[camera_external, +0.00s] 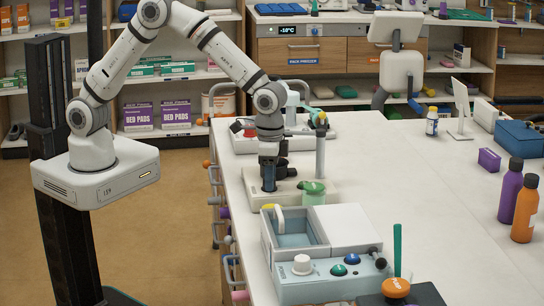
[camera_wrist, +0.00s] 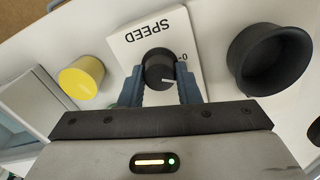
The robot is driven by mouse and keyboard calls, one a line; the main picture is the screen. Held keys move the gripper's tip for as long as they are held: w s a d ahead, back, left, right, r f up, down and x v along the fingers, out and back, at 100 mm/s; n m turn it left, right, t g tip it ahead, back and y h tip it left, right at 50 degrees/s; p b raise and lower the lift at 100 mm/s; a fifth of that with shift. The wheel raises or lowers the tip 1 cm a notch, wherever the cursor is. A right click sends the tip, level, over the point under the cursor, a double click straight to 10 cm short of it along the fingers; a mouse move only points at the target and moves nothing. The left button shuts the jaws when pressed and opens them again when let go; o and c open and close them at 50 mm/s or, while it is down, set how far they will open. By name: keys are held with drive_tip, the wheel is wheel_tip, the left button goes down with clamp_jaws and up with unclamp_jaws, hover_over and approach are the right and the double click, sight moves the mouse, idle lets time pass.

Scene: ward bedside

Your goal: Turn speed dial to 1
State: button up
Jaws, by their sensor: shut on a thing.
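The speed dial (camera_wrist: 158,66) is a round black knob on a white plate marked SPEED (camera_wrist: 125,42), whose lettering is upside down in the wrist view. A short white pointer line shows on the knob's lower right side. A small 0 is printed right of the knob; no 1 is readable. My gripper (camera_wrist: 160,78) has its two blue-grey fingers on either side of the dial, shut on it. In the external view my gripper (camera_external: 269,184) points down at the white device base (camera_external: 322,187); the dial is hidden there.
A black cup-shaped part (camera_wrist: 268,60) stands right of the dial and a yellow knob (camera_wrist: 81,76) left of it. In the external view, a grey post (camera_external: 320,150), a green cup (camera_external: 313,193) and a water-bath-like box (camera_external: 330,263) are close by.

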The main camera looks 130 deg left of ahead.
drive_tip(key=m+b, duration=0.1)
drive_tip(key=m, duration=0.4)
drive_tip(key=shift+m+b, duration=0.3)
idle(0.5)
drive_tip(key=o, duration=1)
drive_tip(key=shift+r+b, duration=0.35)
drive_tip(key=shift+r, duration=3.55)
